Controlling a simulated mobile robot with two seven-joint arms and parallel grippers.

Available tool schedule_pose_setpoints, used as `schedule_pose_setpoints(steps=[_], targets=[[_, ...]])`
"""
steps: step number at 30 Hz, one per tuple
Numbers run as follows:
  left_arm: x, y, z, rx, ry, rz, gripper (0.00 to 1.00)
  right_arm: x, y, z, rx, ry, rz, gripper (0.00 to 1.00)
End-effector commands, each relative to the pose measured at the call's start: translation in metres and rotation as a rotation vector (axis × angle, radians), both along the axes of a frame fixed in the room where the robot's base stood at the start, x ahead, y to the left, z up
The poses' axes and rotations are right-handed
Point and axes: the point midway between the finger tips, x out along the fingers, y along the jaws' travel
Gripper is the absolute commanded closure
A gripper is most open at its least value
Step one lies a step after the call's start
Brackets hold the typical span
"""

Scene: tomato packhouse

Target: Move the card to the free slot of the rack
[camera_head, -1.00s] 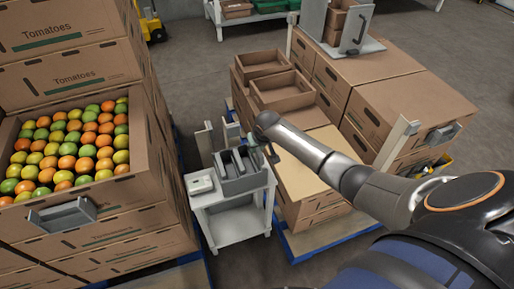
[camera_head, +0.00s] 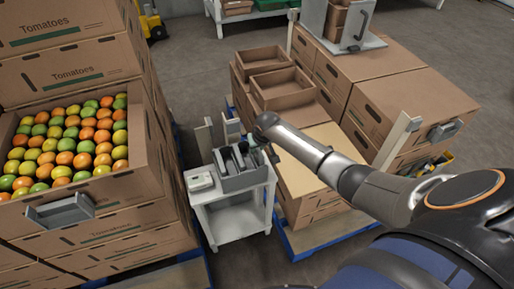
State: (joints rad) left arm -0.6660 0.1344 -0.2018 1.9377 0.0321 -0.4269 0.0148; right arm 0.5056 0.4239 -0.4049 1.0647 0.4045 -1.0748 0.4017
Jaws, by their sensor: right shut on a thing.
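A grey slotted rack (camera_head: 243,181) stands on a small white table (camera_head: 240,222) in the middle of the view. Dark upright shapes show in its slots, too small to tell apart. My right gripper (camera_head: 254,146) comes in from the right and is just above the rack's right rear side. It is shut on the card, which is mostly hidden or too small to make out. I cannot tell whether the card touches the rack. My left gripper is not in view.
A white device (camera_head: 200,182) lies left of the rack on the table. Stacked tomato cartons (camera_head: 110,245) stand close on the left. Cardboard boxes (camera_head: 400,100) and empty trays (camera_head: 283,90) stand behind and right. Grey floor lies free at the back.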

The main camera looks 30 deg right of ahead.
Motion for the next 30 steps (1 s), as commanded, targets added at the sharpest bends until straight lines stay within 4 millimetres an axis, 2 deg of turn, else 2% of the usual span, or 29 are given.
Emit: schedule_pose_setpoints(steps=[10, 19, 20, 28, 30], targets=[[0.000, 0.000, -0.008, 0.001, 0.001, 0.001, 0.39, 0.000, 0.000, -0.013, 0.000, 0.000, -0.001, 1.00], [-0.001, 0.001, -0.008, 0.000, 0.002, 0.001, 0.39, 0.001, 0.000, -0.013, 0.000, -0.001, 0.000, 1.00], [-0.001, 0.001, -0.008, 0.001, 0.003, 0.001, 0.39, 0.001, 0.000, -0.013, 0.000, -0.001, 0.000, 0.76], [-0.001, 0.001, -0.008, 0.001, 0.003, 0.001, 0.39, 0.000, 0.000, -0.013, 0.000, -0.001, 0.000, 0.46], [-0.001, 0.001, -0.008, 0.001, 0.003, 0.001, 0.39, 0.000, 0.000, -0.013, 0.000, 0.000, 0.000, 0.44]])
